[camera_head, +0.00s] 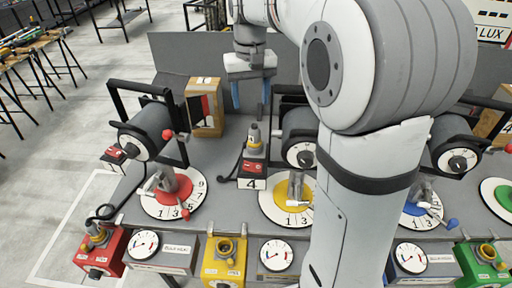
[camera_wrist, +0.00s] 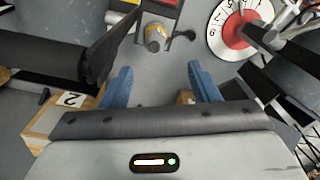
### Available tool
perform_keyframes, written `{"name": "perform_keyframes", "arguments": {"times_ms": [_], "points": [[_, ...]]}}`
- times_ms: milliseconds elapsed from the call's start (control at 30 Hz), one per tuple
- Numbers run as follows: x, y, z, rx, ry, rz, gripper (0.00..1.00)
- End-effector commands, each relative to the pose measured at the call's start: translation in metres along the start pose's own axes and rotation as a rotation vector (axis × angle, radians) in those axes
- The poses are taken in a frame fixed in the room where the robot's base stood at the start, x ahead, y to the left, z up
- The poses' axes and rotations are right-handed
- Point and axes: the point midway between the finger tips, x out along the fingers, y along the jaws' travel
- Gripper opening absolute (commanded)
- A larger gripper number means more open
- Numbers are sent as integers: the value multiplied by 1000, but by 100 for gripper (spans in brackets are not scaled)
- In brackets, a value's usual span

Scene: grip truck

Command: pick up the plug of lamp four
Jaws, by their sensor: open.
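The plug of lamp four (camera_head: 254,138) is a grey and yellow cylinder standing upright in a red and black holder (camera_head: 253,167) behind a white label "4" (camera_head: 252,184). A black cable runs down its left side. In the wrist view the plug (camera_wrist: 155,38) shows end-on near the top, beyond the fingertips. My gripper (camera_head: 250,106) hangs above and behind the plug with its blue fingers apart and nothing between them. In the wrist view the open gripper (camera_wrist: 158,68) is apart from the plug.
A wooden box (camera_head: 205,106) is behind left. Red (camera_head: 172,190) and yellow (camera_head: 283,197) dials with levers lie nearer. Red (camera_head: 98,254) and yellow (camera_head: 225,262) socket boxes line the front.

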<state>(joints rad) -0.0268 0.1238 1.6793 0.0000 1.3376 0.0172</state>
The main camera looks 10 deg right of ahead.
Motion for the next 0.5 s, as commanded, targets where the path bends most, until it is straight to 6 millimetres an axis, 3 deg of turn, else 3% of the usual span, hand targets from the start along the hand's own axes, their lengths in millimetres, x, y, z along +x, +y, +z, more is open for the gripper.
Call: {"name": "perform_keyframes", "arguments": {"times_ms": [300, 500], "points": [[51, 1, 1, 1, -4, 0, 55], [66, 2, 1, 2, -3, 0, 55]]}}
